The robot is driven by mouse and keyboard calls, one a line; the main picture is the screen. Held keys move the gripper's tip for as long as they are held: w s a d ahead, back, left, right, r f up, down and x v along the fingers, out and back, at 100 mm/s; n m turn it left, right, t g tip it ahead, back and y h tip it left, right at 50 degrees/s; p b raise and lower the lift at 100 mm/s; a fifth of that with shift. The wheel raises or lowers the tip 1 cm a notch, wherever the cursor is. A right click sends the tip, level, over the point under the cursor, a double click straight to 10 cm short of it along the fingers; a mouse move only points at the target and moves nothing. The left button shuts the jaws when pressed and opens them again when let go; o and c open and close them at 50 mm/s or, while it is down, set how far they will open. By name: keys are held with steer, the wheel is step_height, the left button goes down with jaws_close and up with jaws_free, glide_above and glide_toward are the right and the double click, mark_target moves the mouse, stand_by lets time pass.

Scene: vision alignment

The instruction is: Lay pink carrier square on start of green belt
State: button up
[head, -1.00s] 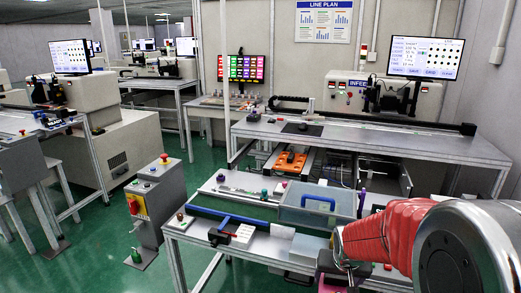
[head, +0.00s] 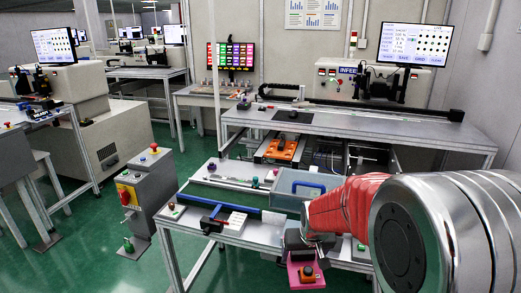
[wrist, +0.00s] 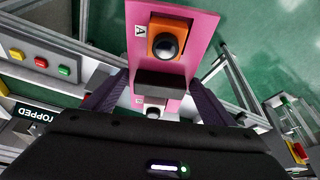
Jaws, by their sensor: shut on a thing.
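My gripper (head: 302,250) is shut on the pink carrier square (head: 293,277), held at the front edge of the bench. In the wrist view the pink carrier (wrist: 196,38) sits between the dark fingers (wrist: 157,92). It bears an orange block with a round black knob (wrist: 166,44), a white part nearer the palm, and a letter A mark. A dark block at the fingers hides its middle. A green strip (head: 238,196) lies on the bench behind a blue bar; I cannot tell for sure that it is the belt or where its start is.
A control pedestal (head: 148,195) stands left of the bench. Green floor is open at the front left.

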steer(key=shift+m, duration=0.7)
steer(key=w+r, duration=0.1)
steer(key=r, duration=0.1)
steer(key=w+r, duration=0.2)
steer(key=r, duration=0.1)
steer(key=w+r, duration=0.1)
steer(key=r, duration=0.1)
steer(key=shift+w+a+r, duration=0.2)
steer(key=shift+w+r, duration=0.05)
steer(key=shift+w, duration=0.1)
step_height(320, 180, up, 9)
steer(key=w+m+h, duration=0.1)
steer(key=w+m, duration=0.1)
steer(key=shift+w+d+f, duration=0.15)
steer(key=shift+w+d, duration=0.05)
steer(key=shift+w, duration=0.15)
